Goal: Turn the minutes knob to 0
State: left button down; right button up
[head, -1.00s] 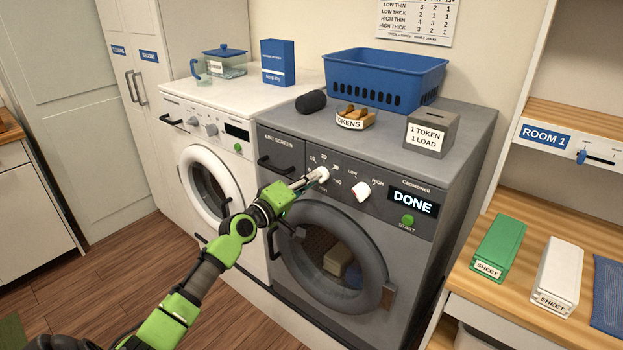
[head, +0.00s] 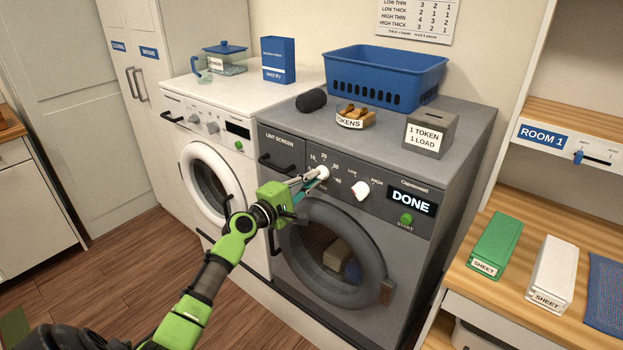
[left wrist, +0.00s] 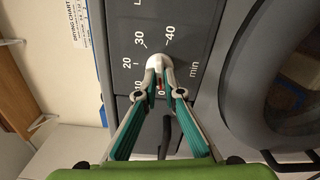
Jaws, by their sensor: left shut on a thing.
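The minutes knob (head: 323,172) is a white round dial on the grey dryer's panel (head: 281,149), ringed by numbers, with "min" printed beside it. My left gripper (head: 317,175) reaches it from the lower left and is shut on it. In the left wrist view the white knob (left wrist: 158,63) sits between the fingertips (left wrist: 159,74). A red mark shows on the knob between the fingers, toward a partly hidden 0; the 10, 20, 30 and 40 are readable around it. My right gripper is not in view.
Close right of the knob are a heat knob (head: 360,190), the display (head: 411,202) reading DONE and a green start button (head: 406,218). The round dryer door (head: 286,246) lies below. A blue basket (head: 385,78), token tray (head: 355,117) and token box (head: 430,132) stand on top.

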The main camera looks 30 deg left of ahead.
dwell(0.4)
pick_arm(q)
jog(key=c, duration=2.2)
grip_release()
jog(key=shift+o, duration=0.2)
jog(key=s+a, duration=0.1)
jog(key=s, duration=1.1)
